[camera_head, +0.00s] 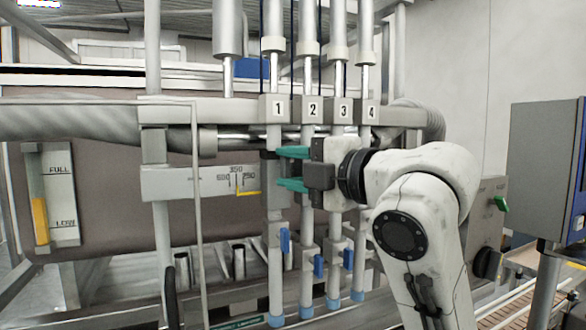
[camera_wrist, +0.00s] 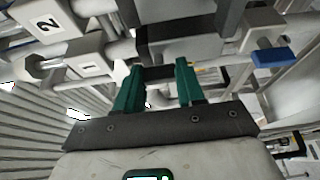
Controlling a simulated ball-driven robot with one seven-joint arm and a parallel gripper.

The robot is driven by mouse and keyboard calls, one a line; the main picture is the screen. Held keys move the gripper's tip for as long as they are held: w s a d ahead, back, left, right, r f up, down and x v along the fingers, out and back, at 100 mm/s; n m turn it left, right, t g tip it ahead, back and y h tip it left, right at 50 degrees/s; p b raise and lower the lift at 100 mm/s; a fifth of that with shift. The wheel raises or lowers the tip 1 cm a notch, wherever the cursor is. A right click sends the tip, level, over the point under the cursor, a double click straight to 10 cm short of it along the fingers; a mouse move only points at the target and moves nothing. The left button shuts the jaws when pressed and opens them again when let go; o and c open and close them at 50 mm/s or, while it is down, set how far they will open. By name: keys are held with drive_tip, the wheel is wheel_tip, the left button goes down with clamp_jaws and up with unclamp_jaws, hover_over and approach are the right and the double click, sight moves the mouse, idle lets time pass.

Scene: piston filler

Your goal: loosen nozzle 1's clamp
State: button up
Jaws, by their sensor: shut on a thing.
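Nozzle 1 (camera_head: 274,215) is the leftmost of a row of upright grey nozzles, under the plate marked 1 (camera_head: 278,108). In the head view, a dark piece shows at its upper part, mostly behind my fingertips. My gripper (camera_head: 283,168) reaches in from the right, its two teal fingers one above the other at nozzle 1. In the wrist view, my gripper (camera_wrist: 159,72) is shut on the dark grey clamp piece (camera_wrist: 180,42), which lies between and just beyond the fingertips. The clamp's far side is hidden.
Nozzles 2, 3 and 4 stand close to the right, partly behind my gripper and arm. Blue handles (camera_head: 318,265) hang on the nozzles lower down. A scale plate (camera_head: 190,184) is close on the left. A blue-grey cabinet (camera_head: 545,165) stands at the far right.

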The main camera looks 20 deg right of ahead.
drive_tip(key=shift+a+f, duration=0.1)
drive_tip(key=o, duration=1)
drive_tip(key=shift+o, duration=0.2)
drive_tip(key=b+v, duration=0.3)
drive_tip(key=v, duration=0.7)
drive_tip(key=shift+s, duration=0.4)
